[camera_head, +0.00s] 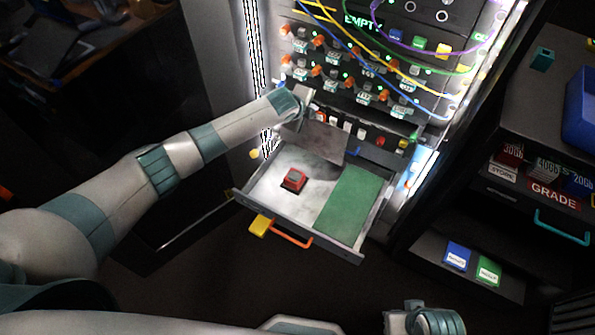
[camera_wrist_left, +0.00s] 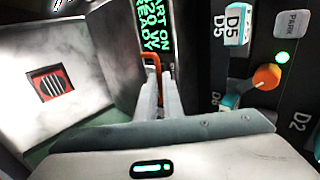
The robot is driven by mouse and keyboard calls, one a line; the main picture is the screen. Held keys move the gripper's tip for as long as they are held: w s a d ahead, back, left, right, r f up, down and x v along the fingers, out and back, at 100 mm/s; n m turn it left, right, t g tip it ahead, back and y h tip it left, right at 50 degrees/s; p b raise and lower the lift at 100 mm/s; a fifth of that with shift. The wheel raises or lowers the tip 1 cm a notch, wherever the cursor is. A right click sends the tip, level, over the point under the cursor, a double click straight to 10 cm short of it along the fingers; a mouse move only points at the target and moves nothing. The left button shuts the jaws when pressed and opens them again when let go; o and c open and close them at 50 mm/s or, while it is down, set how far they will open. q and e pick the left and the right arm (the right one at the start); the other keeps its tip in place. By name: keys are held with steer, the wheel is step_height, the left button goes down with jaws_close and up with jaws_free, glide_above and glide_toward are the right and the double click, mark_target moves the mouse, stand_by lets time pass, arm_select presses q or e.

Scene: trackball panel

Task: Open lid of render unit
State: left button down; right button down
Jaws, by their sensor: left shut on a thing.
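The render unit is a pulled-out drawer-like tray (camera_head: 243,191) with a red block (camera_head: 293,180) and a green panel (camera_head: 351,203) inside. A grey plate (camera_head: 323,141), which looks like its lid, stands tilted up at the back of the tray, below my left gripper (camera_head: 301,101). In the left wrist view, my left gripper (camera_wrist_left: 160,98) is shut on an orange handle (camera_wrist_left: 152,62); the exact contact is partly hidden by the fingers. The red block (camera_wrist_left: 51,86) also shows there. My right gripper (camera_head: 397,321) is low at the bottom edge, its fingers unclear.
The rack above has orange knobs, lit switches and hanging yellow, blue, green and purple cables (camera_head: 381,67). An orange handle (camera_head: 291,239) and a yellow tab (camera_head: 262,225) jut from the tray front. A dark shelf (camera_head: 500,268) with a blue bin (camera_head: 582,110) stands right.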

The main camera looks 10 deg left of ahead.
arm_select(q)
steer(key=shift+w+d+f+b, duration=0.1)
steer(key=shift+w+d+b, duration=0.15)
steer(key=shift+w, duration=0.2)
steer(key=shift+w+d+f+b, duration=0.1)
steer(key=shift+w+b, duration=0.2)
steer(key=shift+w, duration=0.1)
steer(key=shift+r, duration=0.15)
